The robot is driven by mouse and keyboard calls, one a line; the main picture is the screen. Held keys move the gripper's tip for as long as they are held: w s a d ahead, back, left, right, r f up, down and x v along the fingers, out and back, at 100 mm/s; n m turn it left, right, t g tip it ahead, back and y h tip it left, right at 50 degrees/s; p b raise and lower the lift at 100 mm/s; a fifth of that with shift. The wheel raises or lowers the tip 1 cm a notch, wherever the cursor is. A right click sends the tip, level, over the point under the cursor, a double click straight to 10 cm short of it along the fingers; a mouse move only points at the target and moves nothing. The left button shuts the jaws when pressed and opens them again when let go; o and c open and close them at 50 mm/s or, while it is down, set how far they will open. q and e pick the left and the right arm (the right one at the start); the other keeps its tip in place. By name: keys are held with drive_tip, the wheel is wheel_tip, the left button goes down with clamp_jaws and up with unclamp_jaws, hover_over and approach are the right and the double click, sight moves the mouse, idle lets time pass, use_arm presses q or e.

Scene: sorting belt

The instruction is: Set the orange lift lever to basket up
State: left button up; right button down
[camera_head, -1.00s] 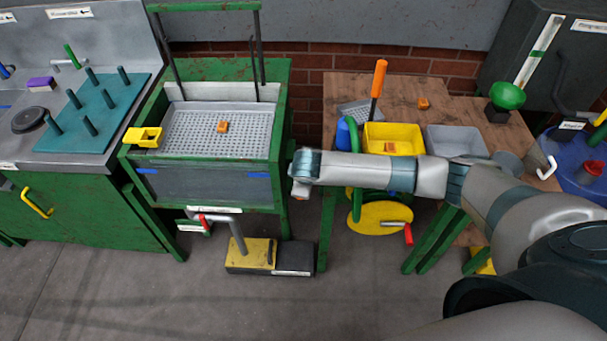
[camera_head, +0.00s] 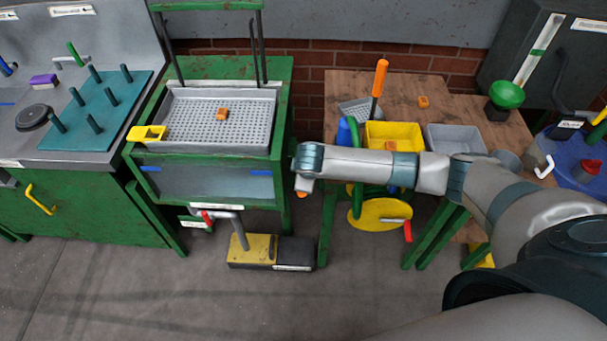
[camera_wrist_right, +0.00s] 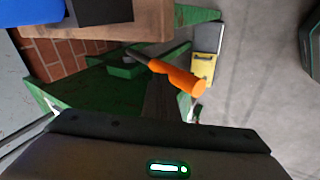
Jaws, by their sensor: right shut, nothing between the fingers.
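An orange lever handle (camera_wrist_right: 180,78) on a dark rod shows in the right wrist view, fixed to a green bracket on the green frame. In the head view only a small orange bit (camera_head: 302,194) shows under my right gripper (camera_head: 304,185), at the right side of the green wash stand (camera_head: 285,120). My right gripper is shut and empty, close to the lever; whether it touches is hidden. The grey perforated basket (camera_head: 180,115) sits high in the stand, with an orange block (camera_head: 222,114) in it. My left gripper is out of view.
A wooden table (camera_head: 400,90) with an upright orange-handled lever (camera_head: 380,78), a yellow bin (camera_head: 375,130) and a grey bin (camera_head: 455,138) stands to the right. A yellow pedal (camera_head: 252,250) is on the floor below the stand. The front floor is clear.

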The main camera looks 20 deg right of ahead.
drive_tip(key=shift+w+d+r+p, duration=0.2)
drive_tip(key=shift+r, duration=0.35)
drive_tip(key=shift+w+d+r+p, duration=0.15)
drive_tip(key=shift+r+p, duration=0.05)
drive_tip(key=shift+r, duration=0.35)
drive_tip(key=shift+s+r, duration=0.15)
drive_tip(key=shift+r, duration=0.05)
use_arm(q)
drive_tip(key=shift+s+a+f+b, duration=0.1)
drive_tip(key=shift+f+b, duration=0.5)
drive_tip(key=shift+b, duration=0.8)
use_arm(e)
drive_tip(key=s+v, duration=0.1)
drive_tip(key=v, duration=0.8)
drive_tip(key=shift+a+f, duration=0.2)
drive_tip(key=shift+f, duration=0.05)
drive_tip(key=shift+s, duration=0.15)
drive_tip(key=shift+a, duration=0.1)
